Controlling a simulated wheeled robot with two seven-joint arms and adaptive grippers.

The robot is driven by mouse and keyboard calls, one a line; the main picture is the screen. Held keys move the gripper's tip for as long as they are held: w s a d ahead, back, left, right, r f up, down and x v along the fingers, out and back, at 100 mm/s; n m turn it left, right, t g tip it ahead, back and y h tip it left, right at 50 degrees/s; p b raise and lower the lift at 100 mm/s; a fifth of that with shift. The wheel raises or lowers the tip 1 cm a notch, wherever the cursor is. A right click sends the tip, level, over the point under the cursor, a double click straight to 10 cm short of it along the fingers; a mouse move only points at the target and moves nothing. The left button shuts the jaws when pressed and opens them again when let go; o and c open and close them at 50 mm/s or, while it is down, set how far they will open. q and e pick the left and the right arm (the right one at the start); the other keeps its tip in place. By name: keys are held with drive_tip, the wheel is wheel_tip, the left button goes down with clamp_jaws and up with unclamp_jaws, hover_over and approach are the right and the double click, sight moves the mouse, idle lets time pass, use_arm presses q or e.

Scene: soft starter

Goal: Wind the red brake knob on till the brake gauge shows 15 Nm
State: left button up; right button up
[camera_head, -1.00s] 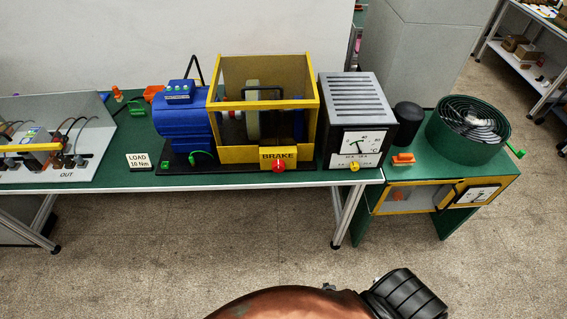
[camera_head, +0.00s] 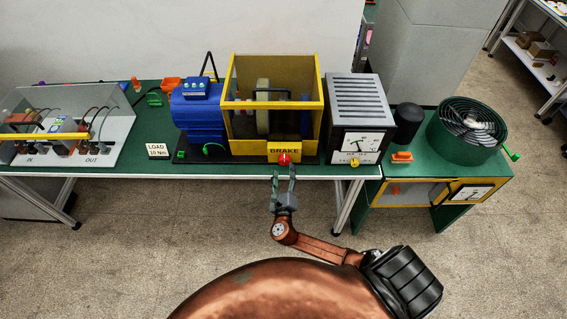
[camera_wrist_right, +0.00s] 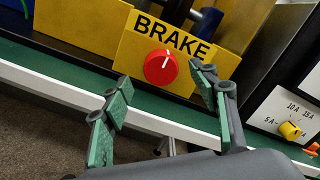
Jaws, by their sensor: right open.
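The red brake knob (camera_head: 284,159) sits on the yellow BRAKE plate (camera_head: 271,149) at the front of the yellow-framed brake unit (camera_head: 250,149). In the right wrist view the knob (camera_wrist_right: 160,67) is round, with a white pointer line tilted slightly right of upright. My right gripper (camera_head: 284,170) is open just in front of the knob. In the right wrist view its green-padded fingers (camera_wrist_right: 163,88) stand apart, below and to either side of the knob, with nothing between them. I cannot make out a brake gauge reading. My left gripper is not in view.
A LOAD 10 Nm sign (camera_head: 158,150) stands left of the blue motor (camera_head: 199,118). A grey box with a dial (camera_head: 361,143) and yellow knob (camera_head: 354,163) stands right of the brake. The white table edge (camera_head: 120,171) runs below the knob. Floor in front is clear.

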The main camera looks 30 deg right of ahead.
sight(284, 163)
drive_tip(key=x, duration=0.4)
drive_tip(key=shift+w+d+f, duration=0.1)
drive_tip(key=shift+w+d, duration=0.2)
drive_tip(key=shift+w, duration=0.15)
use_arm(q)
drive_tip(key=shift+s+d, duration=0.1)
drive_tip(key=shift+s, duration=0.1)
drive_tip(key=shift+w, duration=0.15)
use_arm(e)
drive_tip(key=shift+c, duration=0.7)
drive_tip(key=c, duration=1)
